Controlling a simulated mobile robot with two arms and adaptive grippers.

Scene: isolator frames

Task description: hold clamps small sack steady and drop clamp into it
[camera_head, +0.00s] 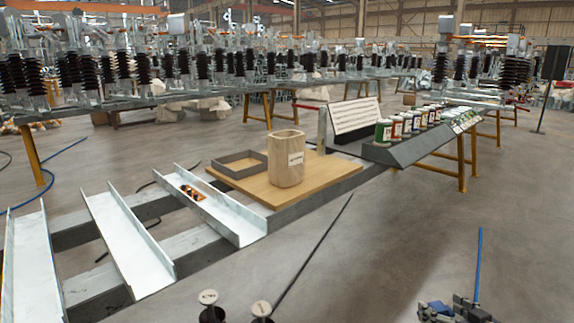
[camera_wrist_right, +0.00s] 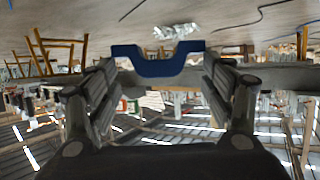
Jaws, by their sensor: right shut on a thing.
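A tan, open-topped sack (camera_head: 287,165) with a small white label stands upright on a wooden board. Small orange-brown pieces, perhaps a clamp (camera_head: 192,192), lie in the nearest white metal channel, left of the sack. My right gripper (camera_head: 455,309) is low at the bottom right, far from the sack and partly cut off. In the right wrist view, its two fingers (camera_wrist_right: 158,78) are shut on a blue notched piece (camera_wrist_right: 155,66) that spans between the tips. I cannot tell if this is a clamp. My left gripper is not in view.
The wooden board (camera_head: 327,168) also bears a grey shallow tray (camera_head: 240,170). Behind are a white sign (camera_head: 355,115) and a sloped rack with several cans (camera_head: 383,132). More white channels (camera_head: 128,245) lie left. Two black posts (camera_head: 208,298) stand at the bottom. Floor at right is mostly clear.

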